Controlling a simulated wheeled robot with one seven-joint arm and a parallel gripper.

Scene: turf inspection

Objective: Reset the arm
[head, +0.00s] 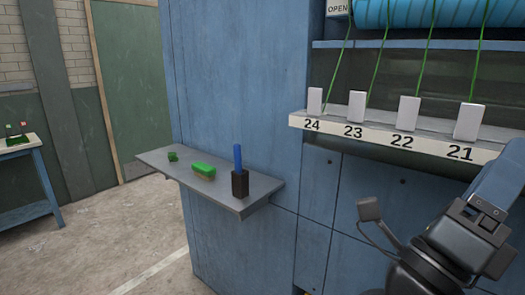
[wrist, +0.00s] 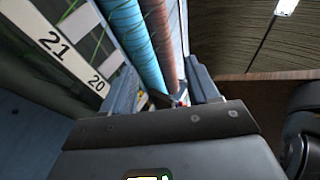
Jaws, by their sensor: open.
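My gripper (wrist: 163,90) shows in the wrist view with its two blue-grey fingers apart. I see nothing held between them. The wide dark body of the gripper fills the lower part of that view. In the head view my arm's dark end is at the lower right, close in front of the blue cabinet (head: 234,120) and below the numbered shelf (head: 345,127). Part of it is cut off by the picture's edge. The wrist view looks along the shelf past numbers 21 and 20 toward blue and reddish rolls (wrist: 132,25).
White tags (head: 408,113) on green cords stand along the shelf. A grey side ledge (head: 226,195) carries a green-topped brush (head: 204,170), a small green piece (head: 173,156) and a blue-handled tool in a dark holder (head: 240,185). A table (head: 34,158) stands far left. Floor between is clear.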

